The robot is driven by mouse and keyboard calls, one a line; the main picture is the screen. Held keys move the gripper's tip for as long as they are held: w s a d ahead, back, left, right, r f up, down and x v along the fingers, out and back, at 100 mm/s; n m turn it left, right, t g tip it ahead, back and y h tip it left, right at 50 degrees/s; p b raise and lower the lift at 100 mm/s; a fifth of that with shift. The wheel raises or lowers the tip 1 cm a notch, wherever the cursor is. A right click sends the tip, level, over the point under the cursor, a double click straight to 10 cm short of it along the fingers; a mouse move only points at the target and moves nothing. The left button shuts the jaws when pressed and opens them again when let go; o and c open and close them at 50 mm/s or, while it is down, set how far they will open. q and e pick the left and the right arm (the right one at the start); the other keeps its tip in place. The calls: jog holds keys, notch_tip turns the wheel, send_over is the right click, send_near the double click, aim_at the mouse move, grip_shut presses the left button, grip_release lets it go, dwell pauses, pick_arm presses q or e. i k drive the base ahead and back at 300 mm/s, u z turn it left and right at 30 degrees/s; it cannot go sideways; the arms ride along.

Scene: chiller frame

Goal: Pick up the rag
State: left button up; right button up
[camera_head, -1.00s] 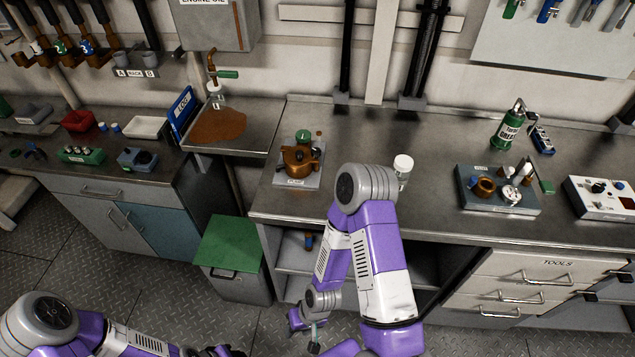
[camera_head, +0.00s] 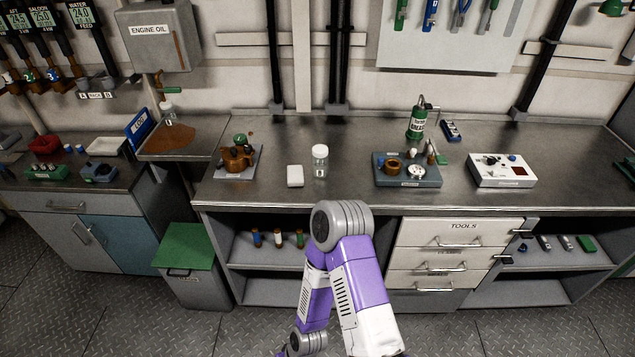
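A small white folded pad (camera_head: 295,176), which looks like the rag, lies flat on the metal workbench (camera_head: 270,190). It is just left of a clear jar with a white lid (camera_head: 320,161), with a small gap between them. My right arm rises from the bottom centre in front of the bench, its elbow below and right of the pad. Its forearm points down, and its gripper is cut off by the bottom edge. My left gripper is out of view. Nothing touches the pad.
A brown pot on a plate (camera_head: 238,160) stands left of the pad. A grey fixture tray (camera_head: 408,181) and a white control box (camera_head: 502,171) stand to the right. A brown patch (camera_head: 172,139) lies under the engine oil tank (camera_head: 160,36). The bench front edge is clear.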

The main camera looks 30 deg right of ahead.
aim_at(295, 173)
jog(key=z, duration=0.65)
jog(key=i, duration=0.45)
